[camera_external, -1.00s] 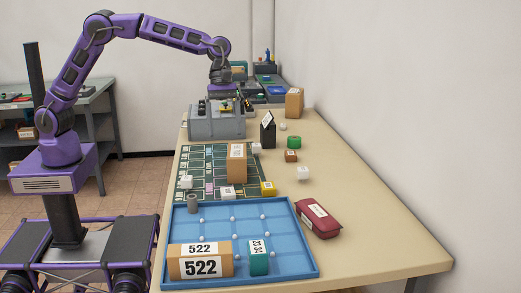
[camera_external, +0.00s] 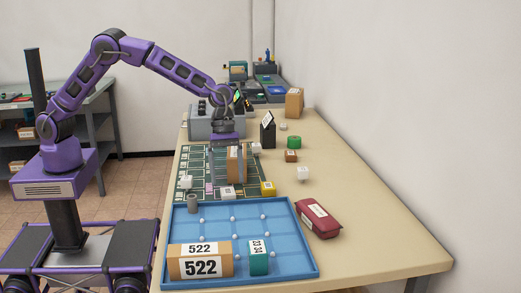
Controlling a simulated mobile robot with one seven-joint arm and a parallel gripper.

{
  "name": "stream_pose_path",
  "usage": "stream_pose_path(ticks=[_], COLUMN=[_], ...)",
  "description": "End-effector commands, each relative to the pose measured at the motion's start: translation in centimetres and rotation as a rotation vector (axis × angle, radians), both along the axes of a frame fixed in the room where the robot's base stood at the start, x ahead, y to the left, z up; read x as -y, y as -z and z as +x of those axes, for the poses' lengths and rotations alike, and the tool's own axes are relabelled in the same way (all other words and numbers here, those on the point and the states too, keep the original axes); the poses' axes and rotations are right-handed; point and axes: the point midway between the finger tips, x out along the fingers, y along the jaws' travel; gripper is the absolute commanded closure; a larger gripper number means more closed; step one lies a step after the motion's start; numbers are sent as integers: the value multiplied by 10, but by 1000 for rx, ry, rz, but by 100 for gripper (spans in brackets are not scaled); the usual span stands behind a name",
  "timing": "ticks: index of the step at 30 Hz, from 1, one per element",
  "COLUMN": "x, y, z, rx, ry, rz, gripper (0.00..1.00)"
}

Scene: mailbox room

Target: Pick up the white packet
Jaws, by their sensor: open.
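Several small white items could be the white packet, and I cannot tell which is meant. One white piece with a dark mark (camera_external: 228,193) lies on the green grid mat (camera_external: 196,160), just in front of the tan box. A white cube (camera_external: 186,182) sits at the mat's left edge, and another (camera_external: 256,148) at its right side.
A blue tray (camera_external: 185,226) with a 522 box (camera_external: 200,262) and a teal box (camera_external: 259,257) is at the front. A maroon pouch (camera_external: 317,218) lies beside it. A yellow box (camera_external: 267,188) and grey cylinder (camera_external: 193,203) are near the mat.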

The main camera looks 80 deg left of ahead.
Motion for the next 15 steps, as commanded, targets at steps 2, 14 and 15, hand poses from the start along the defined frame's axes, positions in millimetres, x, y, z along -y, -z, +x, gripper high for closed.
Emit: stream_pose_path(ticks=[2, 14, 15], x=[5, 12, 12], y=[16, 31, 31], z=[-3, -1, -1], rx=[-4, 0, 0], ry=[1, 0, 0], rz=[1, 0, 0], gripper=[15, 20, 28])
